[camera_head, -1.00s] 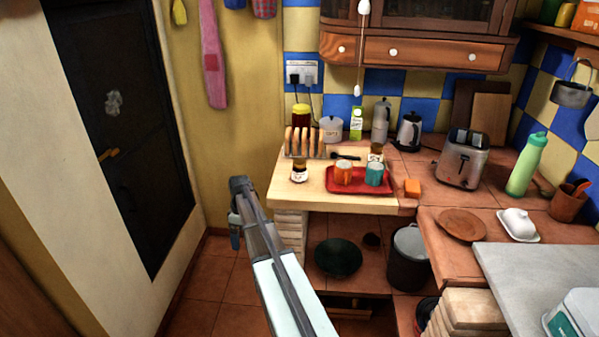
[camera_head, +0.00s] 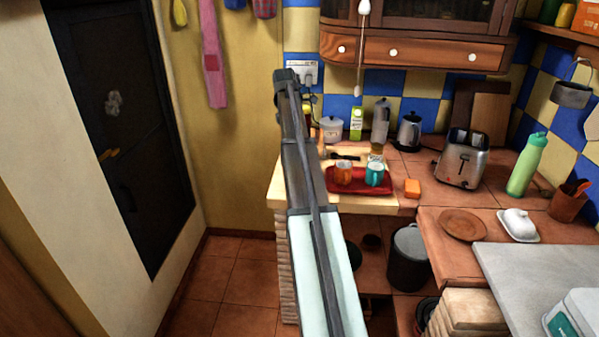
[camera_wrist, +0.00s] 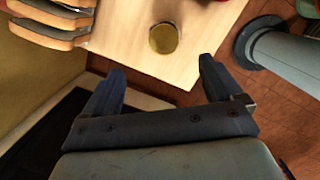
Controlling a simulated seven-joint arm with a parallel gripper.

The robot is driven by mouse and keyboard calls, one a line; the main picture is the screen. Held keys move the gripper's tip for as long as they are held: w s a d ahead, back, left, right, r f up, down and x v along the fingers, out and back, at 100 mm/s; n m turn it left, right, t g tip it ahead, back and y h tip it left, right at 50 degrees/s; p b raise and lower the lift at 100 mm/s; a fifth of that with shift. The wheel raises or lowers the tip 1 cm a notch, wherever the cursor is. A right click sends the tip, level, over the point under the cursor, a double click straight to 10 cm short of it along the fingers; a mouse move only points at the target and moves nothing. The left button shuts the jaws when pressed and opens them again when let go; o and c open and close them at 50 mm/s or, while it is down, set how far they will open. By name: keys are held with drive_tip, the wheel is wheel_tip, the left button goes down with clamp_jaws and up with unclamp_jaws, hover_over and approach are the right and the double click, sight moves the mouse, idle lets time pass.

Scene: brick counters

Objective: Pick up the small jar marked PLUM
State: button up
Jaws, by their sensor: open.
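A small jar with a gold lid (camera_wrist: 163,38) stands on the pale wooden counter in the wrist view, seen from above. Its label does not show, so I cannot read a name. My gripper (camera_wrist: 159,77) is open and empty; the jar is ahead of the fingertips, roughly centred between them and apart from them. In the head view my arm covers this jar's place and my gripper cannot be made out. Another small jar (camera_head: 376,152) stands behind the red tray in the head view, its label too small to read.
The toast rack's bread slices (camera_wrist: 52,20) are left of the jar. The red tray (camera_head: 346,188) holds an orange mug (camera_head: 343,173) and a teal mug (camera_head: 374,175). An orange block (camera_head: 412,187) lies to its right. The counter's edge (camera_wrist: 140,72) is near the fingertips.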

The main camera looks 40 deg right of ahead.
drive_tip(key=f, duration=0.2)
drive_tip(key=d+f, duration=0.1)
drive_tip(key=f, duration=0.5)
drive_tip(key=shift+s+d, duration=0.2)
drive_tip(key=shift+s+d+f, duration=0.15)
drive_tip(key=shift+s+f, duration=0.05)
drive_tip(key=shift+f, duration=1.15)
drive_tip(key=shift+s+d+f, duration=0.15)
drive_tip(key=shift+f, duration=1.2)
drive_tip(key=c, duration=1.4)
drive_tip(key=shift+r, duration=0.1)
